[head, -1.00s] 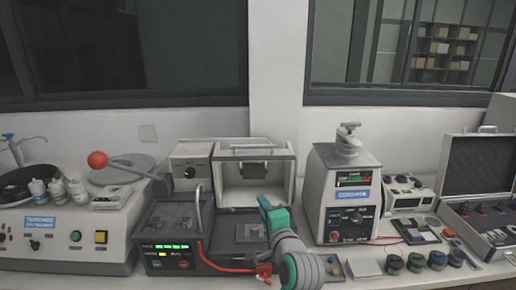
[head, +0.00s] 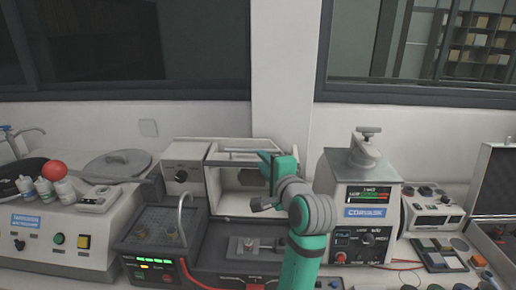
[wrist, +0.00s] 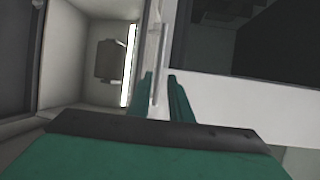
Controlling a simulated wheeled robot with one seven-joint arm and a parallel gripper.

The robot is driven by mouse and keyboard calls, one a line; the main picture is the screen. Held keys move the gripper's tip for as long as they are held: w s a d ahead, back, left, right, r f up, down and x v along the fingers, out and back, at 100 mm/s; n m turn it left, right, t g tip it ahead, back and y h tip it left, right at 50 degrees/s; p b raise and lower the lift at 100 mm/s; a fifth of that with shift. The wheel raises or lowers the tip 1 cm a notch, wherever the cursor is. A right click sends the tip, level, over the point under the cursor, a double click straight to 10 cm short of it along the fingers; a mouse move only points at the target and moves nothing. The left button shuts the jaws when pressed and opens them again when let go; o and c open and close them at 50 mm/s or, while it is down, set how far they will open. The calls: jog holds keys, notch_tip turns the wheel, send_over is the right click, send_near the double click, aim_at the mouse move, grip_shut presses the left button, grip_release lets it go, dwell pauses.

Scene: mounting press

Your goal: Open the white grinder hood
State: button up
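The white grinder hood (head: 212,178) stands at the middle of the bench, behind the low dark machine bed. Its interior shows through the front, but I cannot tell whether a clear pane covers it. A bar handle (head: 240,151) runs along its upper front edge. My gripper (head: 266,158) is at the right part of this handle and hides some of the hood. In the wrist view my two green fingertips (wrist: 160,80) are apart, with the handle (wrist: 161,45) running between them. I see no clear contact. A lit strip (wrist: 129,65) shows inside the hood.
The press with the red-and-green display (head: 365,195) stands close to the right of my arm. A red-ball lever (head: 54,171) is farther left. A wall and window frame are behind.

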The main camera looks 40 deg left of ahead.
aim_at(254, 152)
jog(key=x, duration=0.9)
grip_shut()
